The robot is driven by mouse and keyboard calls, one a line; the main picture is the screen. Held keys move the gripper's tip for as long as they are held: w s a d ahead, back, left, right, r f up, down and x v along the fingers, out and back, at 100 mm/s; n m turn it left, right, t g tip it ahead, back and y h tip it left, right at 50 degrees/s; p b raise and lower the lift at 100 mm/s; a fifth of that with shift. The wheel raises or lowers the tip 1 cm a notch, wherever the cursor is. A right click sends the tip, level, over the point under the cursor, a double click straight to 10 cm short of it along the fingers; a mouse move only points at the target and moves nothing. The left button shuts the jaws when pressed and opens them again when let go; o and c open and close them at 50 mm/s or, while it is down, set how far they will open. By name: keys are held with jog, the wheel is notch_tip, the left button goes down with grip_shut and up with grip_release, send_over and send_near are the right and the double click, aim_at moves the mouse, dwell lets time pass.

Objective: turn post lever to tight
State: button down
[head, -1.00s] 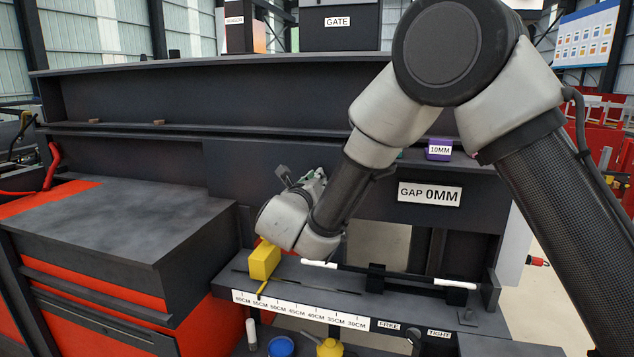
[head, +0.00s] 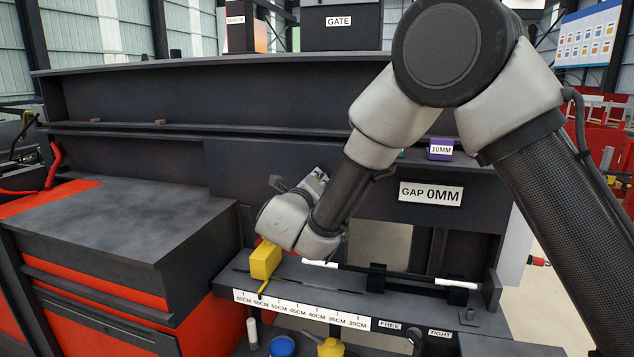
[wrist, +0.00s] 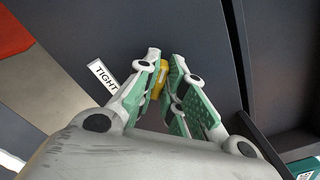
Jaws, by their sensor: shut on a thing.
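In the wrist view my gripper (wrist: 163,72) is shut on a small yellow piece, which I take to be the post lever (wrist: 159,80). Only part of the lever shows between the fingers. A white TIGHT label (wrist: 103,77) is beside it on the left, on a dark surface. In the head view a yellow block (head: 265,260) stands on the dark ledge at the scale, its pointer near the 55CM mark. My wrist is just above and beside this block. The fingers are mostly hidden behind my arm there.
A dark rod with white ends (head: 455,283) lies on supports right of my wrist. FREE (head: 389,325) and TIGHT (head: 439,334) labels are on the ledge front. A GAP 0MM sign (head: 431,194) is behind. A dark cabinet top (head: 120,220) is at left.

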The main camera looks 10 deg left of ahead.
jog(key=c, duration=1.5)
grip_release()
jog(key=shift+s, duration=0.1)
jog(key=s, duration=0.4)
jog(key=s+a, duration=0.1)
jog(key=s, duration=0.6)
jog(key=shift+s+a, duration=0.4)
